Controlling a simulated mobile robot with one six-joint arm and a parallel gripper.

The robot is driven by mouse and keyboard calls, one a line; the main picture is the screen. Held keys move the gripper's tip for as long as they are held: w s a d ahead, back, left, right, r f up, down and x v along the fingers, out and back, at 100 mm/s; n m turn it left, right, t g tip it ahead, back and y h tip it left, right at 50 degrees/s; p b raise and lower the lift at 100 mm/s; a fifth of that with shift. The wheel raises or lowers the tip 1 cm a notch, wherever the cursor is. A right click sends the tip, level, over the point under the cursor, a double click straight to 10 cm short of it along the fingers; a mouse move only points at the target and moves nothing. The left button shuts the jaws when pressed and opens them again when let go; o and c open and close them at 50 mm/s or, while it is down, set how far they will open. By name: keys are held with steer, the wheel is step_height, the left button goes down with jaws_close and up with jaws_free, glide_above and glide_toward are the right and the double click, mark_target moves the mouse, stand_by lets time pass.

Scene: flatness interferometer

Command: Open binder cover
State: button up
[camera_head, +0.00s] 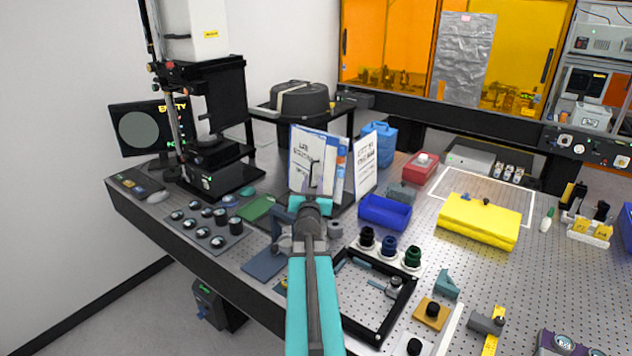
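White binders or folders with blue edges and printed covers stand upright on the optical table. The left white cover (303,158) faces me, with a blue and orange strip beside it. A second white panel (366,173) with printed text stands at an angle to its right. I cannot tell whether these are one binder or two. My gripper (313,178), at the end of my teal arm, is in front of the left cover's lower part and hides some of it. Its fingers are small and dark, and I cannot tell whether they touch the cover. Nothing is visibly held.
A blue bin (385,212) sits right of the binders, with dark knobs (388,246) in front. A black frame (378,330) lies nearer me. A yellow cloth-like cover (480,218) lies farther right.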

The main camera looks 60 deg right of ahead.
steer(key=shift+v, duration=1.3)
steer(key=shift+d+r, duration=0.1)
steer(key=c, duration=0.7)
steer(key=d+f+m+y+b, duration=0.1)
steer(key=f+m+b, duration=0.1)
steer(key=m+b, duration=0.1)
steer(key=d+f+m+t+b, duration=0.1)
steer(key=d+f+m+b, duration=0.1)
steer(key=f+m+b, duration=0.1)
steer(key=s+d+f+m+y+b, duration=0.1)
steer(key=f+m+b, duration=0.1)
steer(key=b, duration=0.1)
steer(key=shift+d+f+m+t+y, duration=0.2)
steer(key=shift+d+m+t+y, duration=0.1)
steer(key=shift+d+m, duration=0.1)
jaws_close()
steer(key=m+b, duration=0.1)
steer(key=m, duration=0.1)
steer(key=m+t+y+b, duration=0.1)
steer(key=m+b, duration=0.1)
steer(key=d+m+t+b, duration=0.1)
steer(key=b, duration=0.1)
steer(key=shift+s+d+f+m+y, duration=0.15)
steer(key=shift+s+f+m+y, duration=0.1)
steer(key=shift+f+m+y, duration=0.15)
